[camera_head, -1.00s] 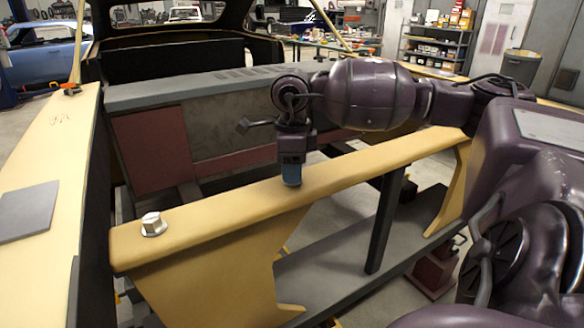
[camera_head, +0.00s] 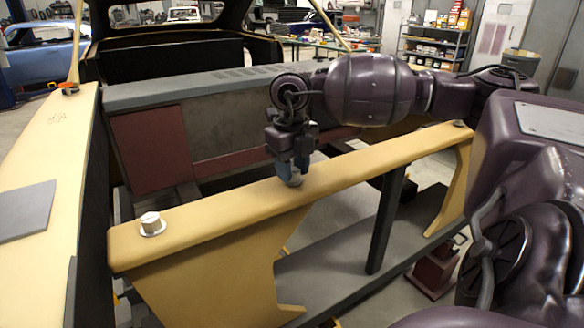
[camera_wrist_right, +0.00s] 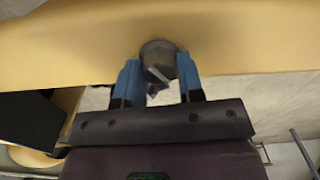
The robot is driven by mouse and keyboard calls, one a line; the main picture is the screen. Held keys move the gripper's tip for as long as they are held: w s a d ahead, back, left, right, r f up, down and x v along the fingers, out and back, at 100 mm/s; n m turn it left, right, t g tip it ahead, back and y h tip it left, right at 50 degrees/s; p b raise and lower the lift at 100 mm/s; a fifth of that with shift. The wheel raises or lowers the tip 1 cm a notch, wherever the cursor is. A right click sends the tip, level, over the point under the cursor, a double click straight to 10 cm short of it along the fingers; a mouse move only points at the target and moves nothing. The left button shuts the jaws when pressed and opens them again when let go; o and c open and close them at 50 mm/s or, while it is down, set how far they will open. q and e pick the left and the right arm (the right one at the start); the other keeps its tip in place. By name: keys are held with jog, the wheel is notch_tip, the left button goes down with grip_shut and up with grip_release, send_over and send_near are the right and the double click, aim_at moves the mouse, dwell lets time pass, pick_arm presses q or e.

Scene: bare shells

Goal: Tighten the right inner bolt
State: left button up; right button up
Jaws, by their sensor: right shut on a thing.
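A yellow crossbeam (camera_head: 225,215) runs across the frame. My right gripper (camera_head: 288,171) is over the top of the beam near its middle, pointing down. Its blue fingers are shut on a grey bolt head (camera_head: 294,180) at the beam. The wrist view also shows the bolt head (camera_wrist_right: 157,57) between the fingertips of my right gripper (camera_wrist_right: 158,68), close against the yellow surface. The bolt's shank is hidden. A silver hex bolt (camera_head: 151,222) with a washer sits upright at the beam's left end. Another bolt (camera_head: 459,124) shows at its right end. My left gripper is out of view.
A yellow side rail (camera_head: 45,150) with a grey plate (camera_head: 27,211) runs along the left. A dark upright post (camera_head: 387,220) stands under the beam. A grey panel (camera_head: 190,92) spans behind it. The beam's top is clear between the left bolt and my gripper.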

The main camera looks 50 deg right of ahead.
jog(key=m, duration=0.4)
jog(key=shift+w+r+m, duration=0.1)
jog(key=shift+r+m, duration=0.2)
jog(key=m, duration=0.2)
jog(key=shift+m, duration=1.3)
jog(key=m, duration=0.2)
jog(key=shift+m, duration=0.3)
jog(key=m, duration=0.2)
jog(key=shift+m, duration=0.4)
jog(key=m+b, duration=0.1)
jog(key=m, duration=0.4)
jog(key=shift+d, duration=0.1)
jog(key=m, duration=0.3)
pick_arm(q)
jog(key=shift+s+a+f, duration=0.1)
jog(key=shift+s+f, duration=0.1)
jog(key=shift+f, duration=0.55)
pick_arm(e)
jog(key=shift+m, duration=1.1)
jog(key=shift+r, duration=0.1)
